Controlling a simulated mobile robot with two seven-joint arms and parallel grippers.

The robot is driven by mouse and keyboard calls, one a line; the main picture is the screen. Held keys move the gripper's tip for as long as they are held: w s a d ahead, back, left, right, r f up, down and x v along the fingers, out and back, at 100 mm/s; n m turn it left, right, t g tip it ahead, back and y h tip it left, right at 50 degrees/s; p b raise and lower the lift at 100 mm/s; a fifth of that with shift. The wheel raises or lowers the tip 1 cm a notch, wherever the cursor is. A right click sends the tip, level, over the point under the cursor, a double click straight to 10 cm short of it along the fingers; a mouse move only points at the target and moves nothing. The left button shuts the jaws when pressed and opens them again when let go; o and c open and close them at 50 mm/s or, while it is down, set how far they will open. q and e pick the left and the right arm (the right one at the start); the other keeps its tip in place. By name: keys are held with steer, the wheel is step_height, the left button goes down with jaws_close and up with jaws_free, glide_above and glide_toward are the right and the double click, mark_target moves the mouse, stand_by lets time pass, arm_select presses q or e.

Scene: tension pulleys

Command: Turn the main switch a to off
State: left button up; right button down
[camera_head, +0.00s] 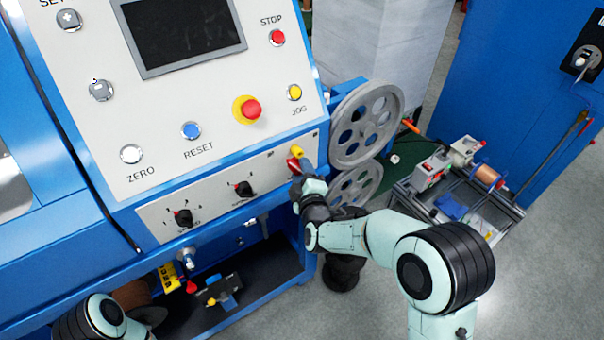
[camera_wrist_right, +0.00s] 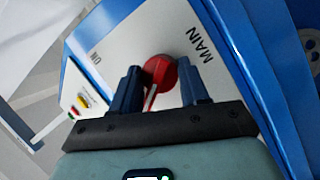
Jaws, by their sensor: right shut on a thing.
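My right gripper (camera_head: 302,172) reaches the panel from the right and is shut on the knob. The gripper partly hides the knob and its markings in the head view. My left gripper is not in view; only part of that arm shows at the bottom left.
A red emergency button (camera_head: 247,109) and other buttons are above. Grey pulley wheels (camera_head: 366,125) stand close to the right of my gripper. A wheeled cart (camera_head: 460,190) is farther right.

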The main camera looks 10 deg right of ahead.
steer(key=shift+n+t+b, duration=0.4)
steer(key=shift+n+t, duration=0.1)
steer(key=shift+n, duration=0.6)
steer(key=c, duration=0.6)
jaws_free()
steer(key=shift+r, duration=0.1)
